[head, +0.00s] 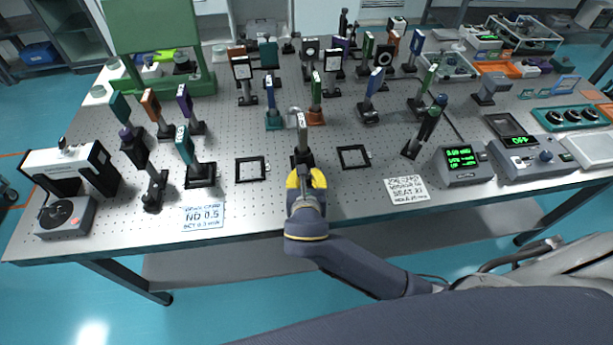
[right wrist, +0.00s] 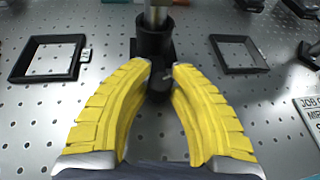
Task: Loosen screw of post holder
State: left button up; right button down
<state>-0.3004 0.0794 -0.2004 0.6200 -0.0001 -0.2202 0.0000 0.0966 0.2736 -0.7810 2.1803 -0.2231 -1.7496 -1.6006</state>
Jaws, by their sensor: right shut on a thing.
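The black post holder (head: 303,158) stands upright near the table's front edge in the head view, with a post and a small plate-like optic (head: 302,122) above it. In the right wrist view the post holder (right wrist: 154,38) is top centre, with the silver post (right wrist: 156,13) rising out of it. My right gripper (head: 305,176) is right in front of the holder. In the right wrist view its yellow fingers (right wrist: 162,72) are closed in on the dark screw (right wrist: 160,85) at the holder's front, which they partly hide. My left gripper is not in view.
Black square frames lie flat on either side, left (head: 252,169) and right (head: 354,157). Cards (head: 203,217) and (head: 407,190) lie near the front edge. A green-display controller (head: 464,163) is to the right. Several mounted optics stand behind and left.

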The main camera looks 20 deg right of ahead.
jog(key=shift+m+g+h, duration=0.4)
jog(key=shift+m+h, duration=0.7)
jog(key=shift+h, duration=0.1)
jog(key=c, duration=1.2)
grip_release()
jog(key=v, duration=1.1)
jog(key=shift+w+a, duration=0.15)
jog(key=shift+s+a+r, duration=0.25)
jog(key=shift+s, duration=0.2)
jog(key=shift+w, duration=0.1)
